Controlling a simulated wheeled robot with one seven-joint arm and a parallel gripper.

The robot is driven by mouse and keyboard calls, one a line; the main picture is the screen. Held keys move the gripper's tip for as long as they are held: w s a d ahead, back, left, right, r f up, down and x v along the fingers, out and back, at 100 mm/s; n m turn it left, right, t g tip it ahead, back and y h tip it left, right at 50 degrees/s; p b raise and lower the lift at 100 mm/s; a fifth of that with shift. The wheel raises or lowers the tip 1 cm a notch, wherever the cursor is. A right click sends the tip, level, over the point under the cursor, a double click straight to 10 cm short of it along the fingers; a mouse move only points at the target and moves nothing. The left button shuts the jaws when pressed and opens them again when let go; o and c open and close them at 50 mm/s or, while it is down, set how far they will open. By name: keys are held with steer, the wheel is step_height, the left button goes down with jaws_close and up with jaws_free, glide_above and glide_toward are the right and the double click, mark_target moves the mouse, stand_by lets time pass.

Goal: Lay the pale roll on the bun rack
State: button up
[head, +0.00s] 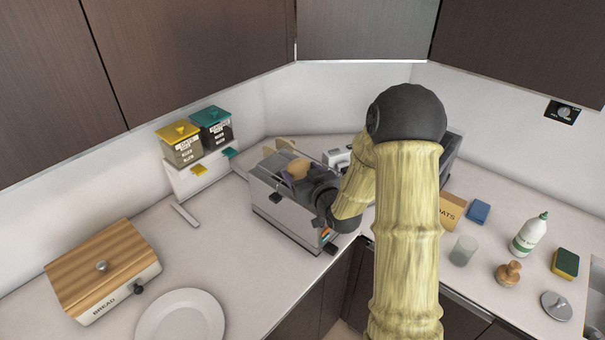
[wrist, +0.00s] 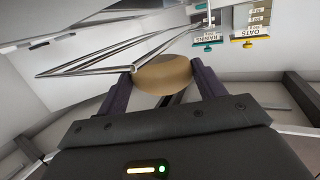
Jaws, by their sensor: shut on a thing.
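The pale roll (wrist: 163,74) is tan and rounded, and sits between the two dark fingers of my gripper (wrist: 160,88) in the wrist view. My gripper is shut on it. In the head view my gripper (head: 291,180) is over the toaster (head: 285,213), with the roll (head: 299,168) at its fingertips. A rack of shiny metal bars (wrist: 90,71) shows in the wrist view, and one bar end overlaps the roll in the picture. I cannot tell whether they touch. My arm hides the toaster's right part in the head view.
A yellow-lidded dispenser (head: 181,145) and a green-lidded one (head: 212,128) stand behind left of the toaster. A bread box (head: 103,270) and a white plate (head: 181,318) are at left. A bottle (head: 530,235) and glass (head: 463,250) are at right. Cabinets hang above.

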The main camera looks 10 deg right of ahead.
steer(key=shift+f+b, duration=0.55)
steer(key=shift+f, duration=0.2)
steer(key=o, duration=1)
steer(key=shift+o, duration=0.2)
steer(key=shift+s, duration=0.1)
steer(key=b+v, duration=0.3)
steer(key=v, duration=0.5)
steer(key=shift+s+d, duration=0.2)
steer(key=shift+s, duration=0.15)
steer(key=shift+b, duration=1.2)
steer(key=shift+b, duration=0.45)
steer(key=b, duration=0.3)
steer(key=shift+s+y+b, duration=0.3)
